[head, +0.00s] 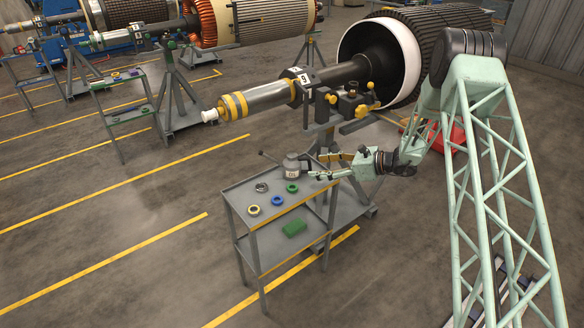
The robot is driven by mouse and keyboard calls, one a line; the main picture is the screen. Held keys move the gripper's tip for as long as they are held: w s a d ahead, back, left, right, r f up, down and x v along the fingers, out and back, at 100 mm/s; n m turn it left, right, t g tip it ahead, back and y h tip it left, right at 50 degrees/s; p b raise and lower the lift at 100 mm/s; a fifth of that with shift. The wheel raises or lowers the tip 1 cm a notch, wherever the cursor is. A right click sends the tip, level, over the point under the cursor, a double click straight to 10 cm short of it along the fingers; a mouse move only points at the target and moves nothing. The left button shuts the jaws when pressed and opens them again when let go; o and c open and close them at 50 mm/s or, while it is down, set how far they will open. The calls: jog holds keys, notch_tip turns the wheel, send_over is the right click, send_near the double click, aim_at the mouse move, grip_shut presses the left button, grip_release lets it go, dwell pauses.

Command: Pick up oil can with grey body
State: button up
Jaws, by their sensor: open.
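The oil can with a grey body (292,167) stands upright on the top shelf of a grey cart (237,191), near its far right edge. A dark thin spout or handle sticks out from it to the left. A small pale label shows on its front. My gripper (314,166) is just right of the can, reaching in from the right and roughly level with it. Its two fingers are spread apart, pointing toward the can. I cannot tell whether a fingertip touches the can. Nothing shows held between the fingers.
On the cart top lie a dark ring (261,187), a yellow ring (253,210), a blue ring (277,201) and a green ring (292,187).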

aim_at(300, 168)
dwell(0.4)
jog(key=shift+b+x, duration=0.5)
jog(key=shift+x, duration=3.85)
jog(key=shift+b+x, duration=0.5)
jog(key=shift+x, duration=2.05)
jog(key=shift+c, duration=0.8)
jog(key=c, duration=1)
jog(key=shift+o, duration=0.2)
jog(key=shift+w+r, duration=0.1)
jog(key=shift+r, duration=0.05)
